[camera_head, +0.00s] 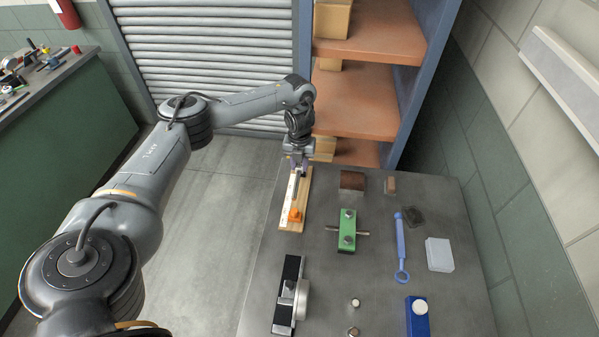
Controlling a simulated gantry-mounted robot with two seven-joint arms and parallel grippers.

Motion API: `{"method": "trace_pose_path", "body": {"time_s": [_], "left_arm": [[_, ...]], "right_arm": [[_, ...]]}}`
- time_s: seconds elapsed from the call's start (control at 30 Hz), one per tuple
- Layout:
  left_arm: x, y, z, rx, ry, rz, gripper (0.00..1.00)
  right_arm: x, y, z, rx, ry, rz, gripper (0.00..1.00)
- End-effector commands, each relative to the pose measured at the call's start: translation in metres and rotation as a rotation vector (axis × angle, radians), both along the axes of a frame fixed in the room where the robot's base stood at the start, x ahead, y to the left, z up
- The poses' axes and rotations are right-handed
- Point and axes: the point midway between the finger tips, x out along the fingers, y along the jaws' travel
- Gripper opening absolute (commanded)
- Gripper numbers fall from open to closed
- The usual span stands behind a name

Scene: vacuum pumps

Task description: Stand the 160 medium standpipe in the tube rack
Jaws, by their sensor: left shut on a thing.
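My left gripper (300,170) points down over the far end of a wooden board (302,212) at the far left of the grey table. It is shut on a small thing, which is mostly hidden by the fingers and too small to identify. The board carries a long white strip (289,195) and an orange piece (294,215) near its front end. I cannot make out for certain which thing is the standpipe or the tube rack. My right gripper is not in view.
On the table (385,285) are a green block (347,238) with a crossbar, a brown block (352,181), a blue ring-ended tool (400,240), a translucent box (439,254), a black-and-silver device (289,290) and a blue box (416,322). Shelves (375,85) stand behind.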

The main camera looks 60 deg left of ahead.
Motion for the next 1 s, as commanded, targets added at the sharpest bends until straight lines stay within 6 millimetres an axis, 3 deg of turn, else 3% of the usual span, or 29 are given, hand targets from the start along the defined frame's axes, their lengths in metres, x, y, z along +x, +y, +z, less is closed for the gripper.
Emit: {"method": "trace_pose_path", "body": {"time_s": [0.2,1.0], "left_arm": [[0.0,0.0,0.024,0.001,0.001,-0.002,0.0],[-0.001,0.0,0.059,0.0,0.002,0.0,0.0]], "right_arm": [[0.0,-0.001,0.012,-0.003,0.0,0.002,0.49],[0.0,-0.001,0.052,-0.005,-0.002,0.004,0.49]]}}
